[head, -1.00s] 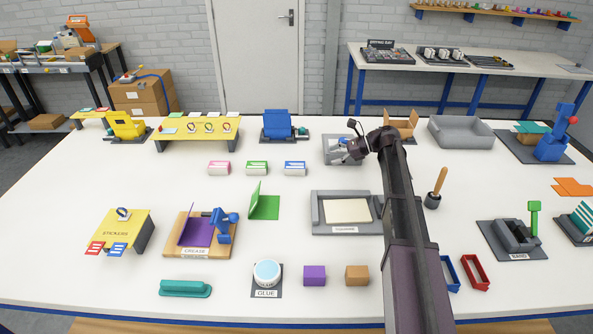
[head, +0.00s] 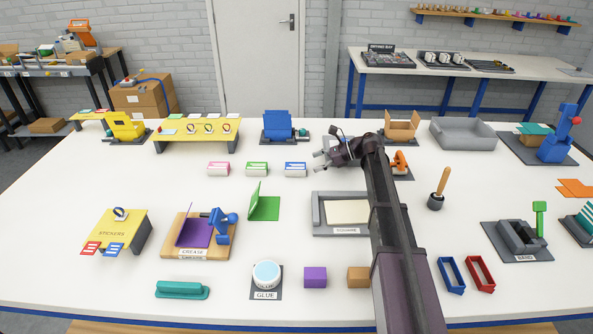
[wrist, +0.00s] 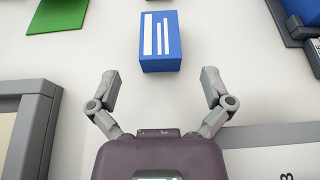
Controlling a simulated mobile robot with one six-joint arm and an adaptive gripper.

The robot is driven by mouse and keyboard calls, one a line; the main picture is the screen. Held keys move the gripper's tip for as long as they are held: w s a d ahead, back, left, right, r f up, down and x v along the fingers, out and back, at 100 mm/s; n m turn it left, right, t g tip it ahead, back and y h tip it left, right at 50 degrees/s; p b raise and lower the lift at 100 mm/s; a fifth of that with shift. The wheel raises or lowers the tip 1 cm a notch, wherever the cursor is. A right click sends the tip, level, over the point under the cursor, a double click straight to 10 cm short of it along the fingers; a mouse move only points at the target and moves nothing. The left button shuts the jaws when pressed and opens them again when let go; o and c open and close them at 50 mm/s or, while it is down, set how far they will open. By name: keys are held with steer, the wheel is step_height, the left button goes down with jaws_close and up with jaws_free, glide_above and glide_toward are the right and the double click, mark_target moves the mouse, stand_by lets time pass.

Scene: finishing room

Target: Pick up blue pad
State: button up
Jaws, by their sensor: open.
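The blue pad (head: 295,169) is a small block with a white striped label on top. It lies on the white table at the right end of a row of three pads. In the wrist view the blue pad (wrist: 160,42) is at the top middle, ahead of my fingertips and roughly centred between them. My gripper (head: 320,162) is just to the right of the pad in the head view, its fingers pointing left towards it. In the wrist view my gripper (wrist: 160,76) is open and empty, with a gap between it and the pad.
A green pad (head: 257,168) and a pink pad (head: 218,168) lie left of the blue one. A blue device (head: 277,125) stands behind it. A green folded card (head: 265,208) and a grey square frame (head: 322,228) are nearer. The table around the blue pad is bare.

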mark_target(304, 165)
steer(key=shift+b+x, duration=0.9)
steer(key=shift+x, duration=1.65)
steer(key=shift+c, duration=0.2)
steer(key=c, duration=1.2)
